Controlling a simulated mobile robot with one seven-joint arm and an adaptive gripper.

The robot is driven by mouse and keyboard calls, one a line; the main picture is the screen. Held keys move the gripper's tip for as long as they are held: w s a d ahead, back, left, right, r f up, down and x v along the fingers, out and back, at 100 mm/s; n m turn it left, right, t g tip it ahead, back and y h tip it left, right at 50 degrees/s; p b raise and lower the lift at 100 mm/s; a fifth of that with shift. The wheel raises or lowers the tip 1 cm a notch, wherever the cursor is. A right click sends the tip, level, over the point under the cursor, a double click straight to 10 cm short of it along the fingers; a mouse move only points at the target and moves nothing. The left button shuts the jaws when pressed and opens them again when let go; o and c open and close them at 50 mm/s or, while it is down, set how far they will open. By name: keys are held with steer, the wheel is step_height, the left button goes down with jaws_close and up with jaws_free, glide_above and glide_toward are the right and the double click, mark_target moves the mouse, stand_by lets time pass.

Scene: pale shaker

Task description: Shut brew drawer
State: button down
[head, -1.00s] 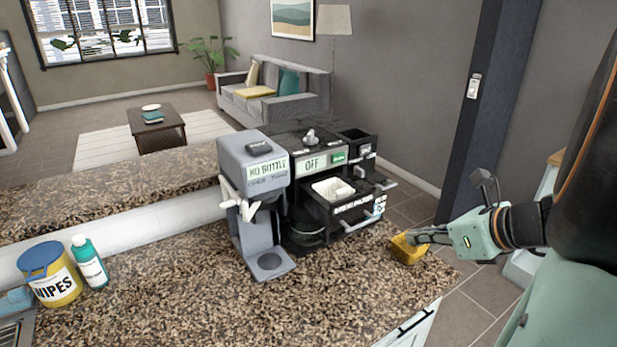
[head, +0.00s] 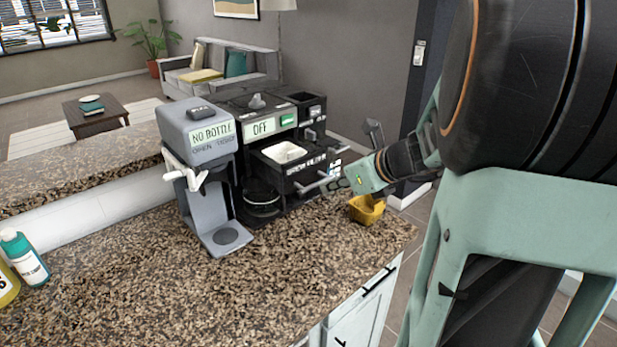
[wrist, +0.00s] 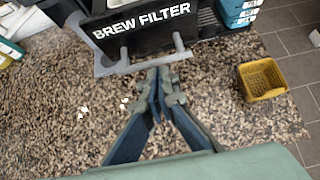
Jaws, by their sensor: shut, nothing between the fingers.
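The brew drawer (head: 291,165) is a black drawer with a grey bar handle, pulled out of the black coffee machine (head: 262,105), with a white filter basket in it. In the wrist view its front reads "BREW FILTER" (wrist: 142,20) and the handle (wrist: 150,60) runs across just below. My gripper (head: 332,184) is by the right part of the drawer front. In the wrist view my gripper (wrist: 160,75) is shut and empty, its fingertips close to the handle. I cannot tell whether they touch it.
A yellow basket (head: 366,210) stands on the counter right of my gripper, also in the wrist view (wrist: 262,78). A grey dispenser (head: 205,150) reading "NO BOTTLE" stands left of the machine.

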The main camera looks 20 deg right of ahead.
stand_by(0.3)
steer(key=w+a+p, duration=0.1)
steer(key=w, duration=0.3)
steer(key=w+a+p, duration=0.1)
steer(key=w+a, duration=0.1)
steer(key=w, duration=0.2)
steer(key=w+a+p, duration=0.1)
steer(key=w, duration=0.3)
steer(key=shift+w+a, duration=0.25)
steer(key=shift+a, duration=0.1)
steer(key=shift+f, duration=0.1)
